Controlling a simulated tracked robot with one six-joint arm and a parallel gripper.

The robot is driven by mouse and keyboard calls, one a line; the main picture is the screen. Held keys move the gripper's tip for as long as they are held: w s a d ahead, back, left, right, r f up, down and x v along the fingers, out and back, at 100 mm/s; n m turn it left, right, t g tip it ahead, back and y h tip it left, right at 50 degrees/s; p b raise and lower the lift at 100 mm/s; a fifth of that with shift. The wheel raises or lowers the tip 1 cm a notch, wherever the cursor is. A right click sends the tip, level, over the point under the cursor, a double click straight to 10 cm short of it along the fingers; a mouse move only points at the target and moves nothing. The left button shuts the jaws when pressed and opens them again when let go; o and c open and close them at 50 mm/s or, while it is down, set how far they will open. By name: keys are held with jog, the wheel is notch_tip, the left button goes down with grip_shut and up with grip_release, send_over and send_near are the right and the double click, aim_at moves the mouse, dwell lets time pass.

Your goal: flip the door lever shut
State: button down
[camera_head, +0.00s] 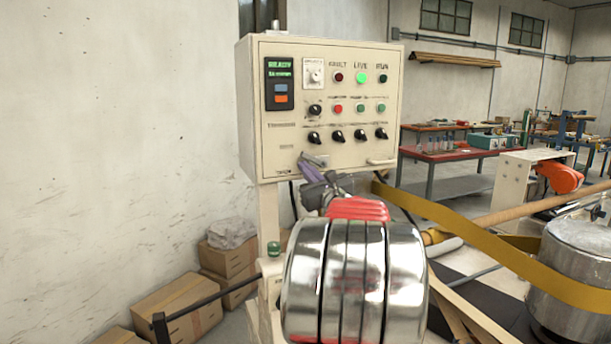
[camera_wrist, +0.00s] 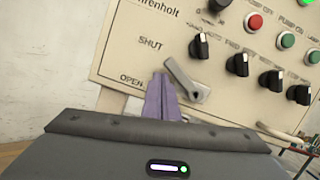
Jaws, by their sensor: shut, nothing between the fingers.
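The door lever (camera_wrist: 184,80) is a small grey lever on the cream control panel (camera_wrist: 125,50). In the wrist view it slants, its thin end up and left, its thicker end down and right. The printed word SHUT is above and left of it, and OPEN is lower left. My gripper (camera_wrist: 160,78) has purple fingers, closed together and empty. Their tips are just left of the lever, close to its thin end; I cannot tell whether they touch. In the head view my gripper (camera_head: 303,158) is at the panel's lower left, and the lever is small there.
Black knobs (camera_wrist: 237,64) and coloured buttons sit right of the lever. A pale bar handle (camera_head: 381,162) is at the panel's lower right. A shiny drum-shaped body (camera_head: 305,275) with red pads fills the foreground. Cardboard boxes (camera_head: 178,306) lie on the floor at left.

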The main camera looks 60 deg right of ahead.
jog(key=shift+r, duration=0.35)
dwell(0.3)
jog(key=shift+f, duration=0.15)
jog(key=f, duration=0.1)
jog(key=a+f, duration=0.1)
jog(key=w+f, duration=0.1)
jog(key=shift+w+a+f, duration=0.1)
jog(key=shift+a+f, duration=0.2)
jog(key=shift+f, duration=0.05)
jog(key=a+v, duration=0.1)
jog(key=v, duration=0.9)
jog(key=shift+w, duration=0.4)
jog(key=shift+a+r, duration=0.1)
jog(key=shift+a, duration=0.05)
